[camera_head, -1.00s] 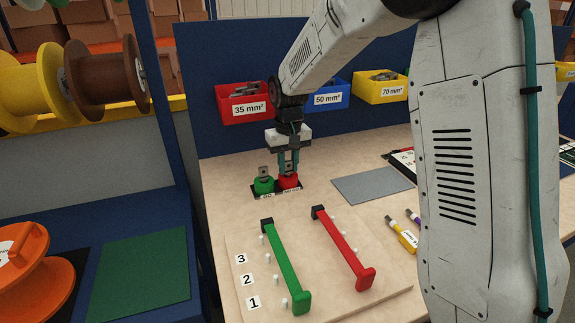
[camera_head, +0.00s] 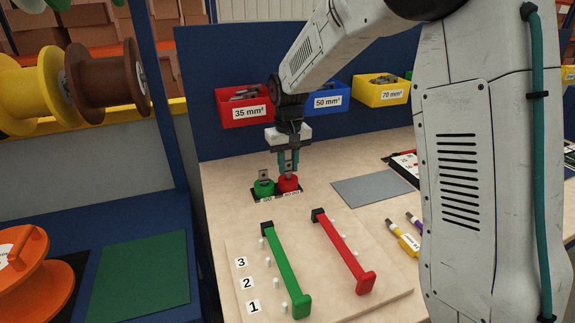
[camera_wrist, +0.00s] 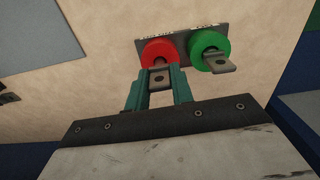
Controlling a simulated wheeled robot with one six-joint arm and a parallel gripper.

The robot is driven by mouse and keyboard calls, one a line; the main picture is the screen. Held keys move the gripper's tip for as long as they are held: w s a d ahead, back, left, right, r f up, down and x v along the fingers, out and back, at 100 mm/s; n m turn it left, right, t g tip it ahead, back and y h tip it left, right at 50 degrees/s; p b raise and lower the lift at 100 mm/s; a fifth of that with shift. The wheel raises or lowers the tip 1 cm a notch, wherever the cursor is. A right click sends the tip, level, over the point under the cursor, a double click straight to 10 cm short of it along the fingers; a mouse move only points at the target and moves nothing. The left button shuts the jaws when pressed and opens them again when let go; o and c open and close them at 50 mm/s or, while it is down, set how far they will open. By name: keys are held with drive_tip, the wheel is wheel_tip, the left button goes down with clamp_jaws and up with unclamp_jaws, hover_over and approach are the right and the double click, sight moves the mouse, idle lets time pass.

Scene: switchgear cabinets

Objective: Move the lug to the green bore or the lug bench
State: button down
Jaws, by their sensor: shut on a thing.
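My gripper (camera_head: 288,164) is shut on a grey metal lug (camera_wrist: 160,76), with one teal finger on each side of it. The lug is upright at the red bore (camera_head: 288,185), a red ring on a small black plate; its lower end meets or overlaps the ring, and I cannot tell how deep it sits. The red ring also shows in the wrist view (camera_wrist: 157,48). Beside it is the green bore (camera_head: 264,188), a green ring with another lug (camera_head: 264,175) standing in it. That second lug also shows in the wrist view (camera_wrist: 218,64), apart from my gripper.
Red (camera_head: 245,108), blue (camera_head: 325,98) and yellow (camera_head: 382,92) bins of lugs hang on the blue back panel. A board with a green handle (camera_head: 287,270) and a red handle (camera_head: 342,250) lies in front. A grey mat (camera_head: 372,188) lies to the right.

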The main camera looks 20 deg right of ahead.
sight(288, 161)
drive_tip(key=shift+r, duration=1.85)
